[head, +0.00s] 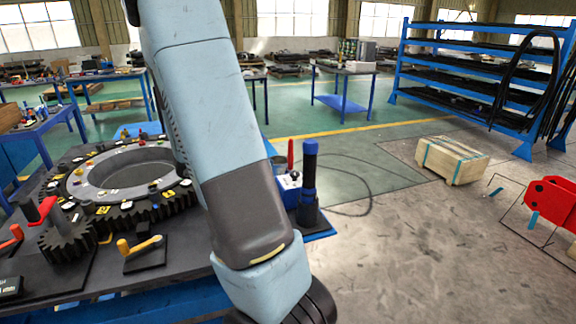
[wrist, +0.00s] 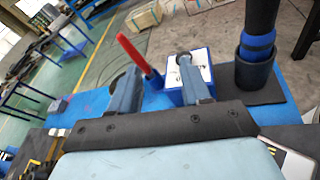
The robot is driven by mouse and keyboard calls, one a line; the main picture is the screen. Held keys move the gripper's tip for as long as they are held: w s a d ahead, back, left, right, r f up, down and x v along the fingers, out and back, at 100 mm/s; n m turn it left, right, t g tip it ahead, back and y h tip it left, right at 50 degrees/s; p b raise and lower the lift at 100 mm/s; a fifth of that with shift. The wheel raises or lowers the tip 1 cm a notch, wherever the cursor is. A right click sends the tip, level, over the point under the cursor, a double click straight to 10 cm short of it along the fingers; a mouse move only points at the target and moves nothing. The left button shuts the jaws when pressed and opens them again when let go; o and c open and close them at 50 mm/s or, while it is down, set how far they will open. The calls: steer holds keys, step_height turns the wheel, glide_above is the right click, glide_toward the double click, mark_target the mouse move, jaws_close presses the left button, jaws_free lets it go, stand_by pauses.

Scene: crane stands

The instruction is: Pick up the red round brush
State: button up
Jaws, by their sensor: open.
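The red round brush appears to be the slim upright red piece (head: 290,153) by a small white and blue box (head: 289,184), right of my arm in the head view. My gripper (wrist: 156,68) is open, one finger on each side of the red piece in the picture. I see no contact, and the depth between them is unclear. The brush's bristles cannot be made out. The head view does not show my fingers.
A black cylinder with blue bands (head: 308,185) stands close right of the box; it also shows in the wrist view (wrist: 257,50). A large gear ring (head: 120,175) and a yellow-handled crank (head: 140,246) lie left on the bench.

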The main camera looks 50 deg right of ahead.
steer(key=w+d+f+n+t+h, duration=0.2)
steer(key=w+d+n+h, duration=0.1)
steer(key=w+n, duration=0.15)
glide_above(291, 162)
steer(key=w, duration=0.1)
steer(key=shift+w+d+f+n+h, duration=0.1)
steer(key=shift+d+f+n+h, duration=0.2)
steer(key=shift+d, duration=0.1)
steer(key=shift+c, duration=0.2)
jaws_close()
stand_by(0.4)
